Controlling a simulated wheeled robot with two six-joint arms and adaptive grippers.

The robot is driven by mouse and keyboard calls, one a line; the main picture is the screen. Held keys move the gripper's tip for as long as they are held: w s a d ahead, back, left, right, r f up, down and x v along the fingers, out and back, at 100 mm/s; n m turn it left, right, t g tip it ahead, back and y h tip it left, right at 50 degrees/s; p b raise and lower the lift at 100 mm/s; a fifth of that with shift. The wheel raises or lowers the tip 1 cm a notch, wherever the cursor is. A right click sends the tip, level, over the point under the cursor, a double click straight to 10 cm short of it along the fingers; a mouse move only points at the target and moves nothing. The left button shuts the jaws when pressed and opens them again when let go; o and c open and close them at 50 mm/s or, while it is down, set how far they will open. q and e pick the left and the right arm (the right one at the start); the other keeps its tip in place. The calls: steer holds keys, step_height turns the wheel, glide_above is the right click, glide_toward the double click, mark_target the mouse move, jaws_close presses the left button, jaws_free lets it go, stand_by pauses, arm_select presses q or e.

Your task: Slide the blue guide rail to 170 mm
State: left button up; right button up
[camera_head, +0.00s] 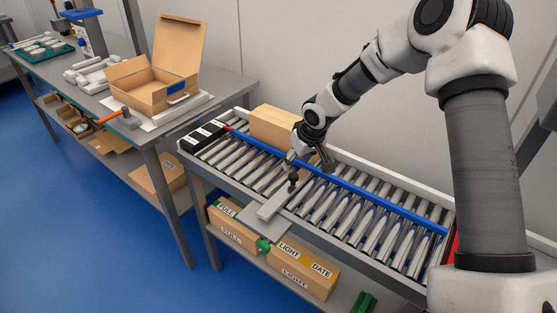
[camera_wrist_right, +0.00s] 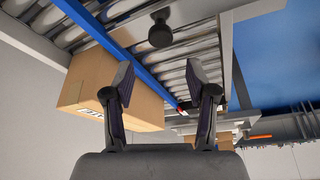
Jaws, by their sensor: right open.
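The blue guide rail (camera_head: 385,203) runs lengthwise over the roller conveyor, with a red tip (camera_head: 228,128) at its far left end. It crosses diagonally in the right wrist view (camera_wrist_right: 95,31). A black knob (camera_head: 293,180) stands on a grey plate (camera_head: 270,208) at the conveyor's front side. The knob also shows beyond the fingers in the wrist view (camera_wrist_right: 160,33). My right gripper (camera_head: 308,160) is open and empty, above the rail near the knob, apart from the knob. A black strip with white labels (camera_head: 205,134) lies at the conveyor's left end. My left gripper is out of view.
A cardboard box (camera_head: 274,122) sits behind the rail, close to the right gripper. A table on the left bears an open carton (camera_head: 150,92) and an orange-handled tool (camera_head: 112,116). Labelled boxes (camera_head: 300,272) stand under the conveyor. Rollers right of the gripper are clear.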

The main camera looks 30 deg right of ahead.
mark_target(294, 175)
steer(key=shift+w+f, duration=0.15)
steer(key=shift+s+f+p, duration=0.25)
steer(key=shift+s+f, duration=0.2)
steer(key=shift+f, duration=0.2)
steer(key=shift+s+f+p, duration=0.25)
steer(key=shift+s+f, duration=0.15)
steer(key=shift+f, duration=0.2)
steer(key=w+f, duration=0.2)
steer(key=f, duration=0.1)
steer(key=shift+w+f, duration=0.25)
steer(key=shift+w, duration=0.05)
steer(key=shift+s+a+r, duration=0.1)
steer(key=shift+s+r, duration=0.25)
steer(key=shift+s, duration=0.1)
steer(key=c, duration=0.5)
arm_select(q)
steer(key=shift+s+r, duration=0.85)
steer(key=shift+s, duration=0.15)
arm_select(e)
jaws_close()
